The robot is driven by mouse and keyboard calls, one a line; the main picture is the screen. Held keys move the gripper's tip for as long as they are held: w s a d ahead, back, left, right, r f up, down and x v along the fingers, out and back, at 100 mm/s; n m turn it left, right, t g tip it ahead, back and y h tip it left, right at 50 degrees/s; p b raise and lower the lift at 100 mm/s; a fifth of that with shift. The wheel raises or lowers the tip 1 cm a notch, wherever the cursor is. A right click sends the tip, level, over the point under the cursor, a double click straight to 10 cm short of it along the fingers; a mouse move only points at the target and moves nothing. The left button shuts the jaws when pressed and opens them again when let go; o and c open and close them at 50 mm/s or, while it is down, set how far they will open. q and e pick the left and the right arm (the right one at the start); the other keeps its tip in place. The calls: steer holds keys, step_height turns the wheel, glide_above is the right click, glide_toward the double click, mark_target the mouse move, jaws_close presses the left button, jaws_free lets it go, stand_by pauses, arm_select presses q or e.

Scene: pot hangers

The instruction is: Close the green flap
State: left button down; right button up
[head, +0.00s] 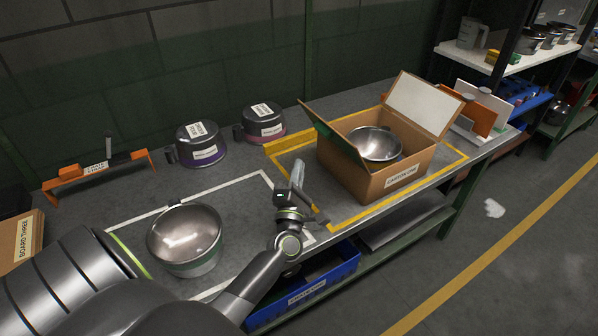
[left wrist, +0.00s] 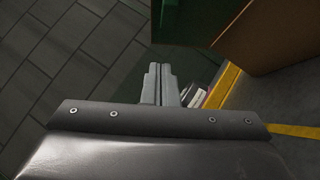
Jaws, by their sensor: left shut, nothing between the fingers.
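An open cardboard box (head: 390,184) stands inside a yellow outline on the bench. Its green flap (head: 333,132) stands up along the box's left edge, leaning outward to the left. A white-faced flap (head: 424,104) stands open at the back right. A shiny metal pot (head: 375,142) sits in the box. My left gripper (head: 298,170) is shut and empty, to the left of the box and apart from the flap. In the left wrist view the closed fingers (left wrist: 160,84) point toward a dark green surface (left wrist: 190,20), beside the box's brown side (left wrist: 275,35). My right gripper does not show.
A metal pot (head: 185,238) stands at the front left in a white outline. Two dark lidded pots (head: 201,146) (head: 263,122) stand at the back. An orange rack (head: 98,168) is at the left. A blue bin (head: 305,287) sits under the bench.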

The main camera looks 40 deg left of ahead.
mark_target(316, 129)
arm_select(q)
steer(key=w+r, duration=0.1)
steer(key=w, duration=0.1)
steer(key=w+r+p, duration=0.1)
steer(key=w, duration=0.2)
steer(key=w+a+r+p, duration=0.1)
steer(key=w, duration=0.1)
steer(key=shift+w+r, duration=0.3)
steer(key=shift+w, duration=0.2)
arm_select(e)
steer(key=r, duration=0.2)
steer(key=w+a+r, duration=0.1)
arm_select(q)
steer(key=shift+p, duration=0.3)
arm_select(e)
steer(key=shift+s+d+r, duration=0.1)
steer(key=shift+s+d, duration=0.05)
